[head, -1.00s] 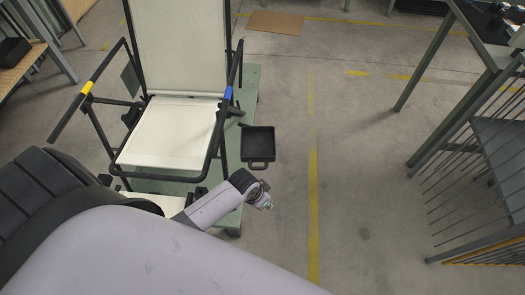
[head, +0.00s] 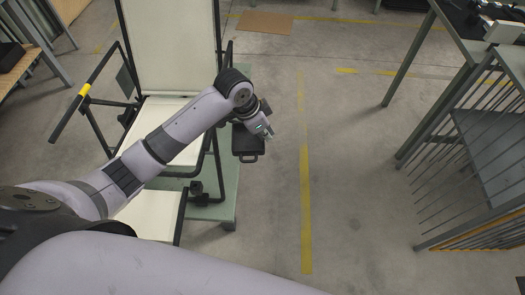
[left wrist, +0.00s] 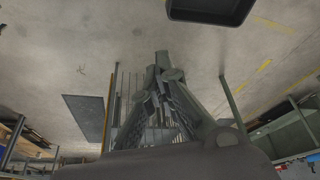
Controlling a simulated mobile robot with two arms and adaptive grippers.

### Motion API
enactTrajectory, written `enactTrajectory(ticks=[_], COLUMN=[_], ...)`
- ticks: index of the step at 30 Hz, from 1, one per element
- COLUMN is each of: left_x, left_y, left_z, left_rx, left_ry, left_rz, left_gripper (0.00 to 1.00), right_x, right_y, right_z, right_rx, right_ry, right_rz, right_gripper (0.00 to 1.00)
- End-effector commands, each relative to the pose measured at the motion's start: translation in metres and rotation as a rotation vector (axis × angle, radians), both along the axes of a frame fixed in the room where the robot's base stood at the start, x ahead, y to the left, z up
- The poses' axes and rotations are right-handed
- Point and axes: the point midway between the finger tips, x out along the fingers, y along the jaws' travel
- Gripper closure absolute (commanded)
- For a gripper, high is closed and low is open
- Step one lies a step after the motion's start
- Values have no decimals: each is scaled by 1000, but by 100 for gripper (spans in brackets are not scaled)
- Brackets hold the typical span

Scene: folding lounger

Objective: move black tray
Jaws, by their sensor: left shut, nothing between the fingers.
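The black tray (head: 246,143) is beside the right side of the folding lounger (head: 168,110) in the head view. It has a handle on its near edge, and my left arm hides its far part. My left gripper (head: 268,133) is over the tray's right side, and I cannot tell from this view how far above it. In the left wrist view the gripper (left wrist: 163,64) is shut and empty, with the black tray (left wrist: 210,10) cut off by the top edge, apart from the fingers. My right gripper is not seen.
A green base (head: 222,208) lies under the lounger. A metal table with a wire rack (head: 475,150) stands at the right. A cardboard sheet (head: 265,22) lies on the floor at the back. The floor around the yellow line (head: 306,200) is clear.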

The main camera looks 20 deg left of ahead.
Motion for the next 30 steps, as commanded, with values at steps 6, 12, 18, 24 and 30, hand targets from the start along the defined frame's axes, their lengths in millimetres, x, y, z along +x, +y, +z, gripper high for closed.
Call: enactTrajectory(ticks=[6, 12, 18, 24, 30], left_x=[6, 14, 24, 8, 0], left_y=[-2, -13, -24, -4, 5], left_z=[-10, -46, -87, -93, -97], left_rx=[1, 1, 3, 5, 3], left_ry=[4, 6, 5, 2, 1], left_rz=[-8, -7, -7, -7, -6], left_gripper=[100, 100, 100, 100, 100], right_x=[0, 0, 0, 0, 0], right_y=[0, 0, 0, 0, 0], right_z=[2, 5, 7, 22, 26], right_rx=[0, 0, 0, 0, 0], right_ry=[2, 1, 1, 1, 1], right_rz=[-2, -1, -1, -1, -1], right_gripper=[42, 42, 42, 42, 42])
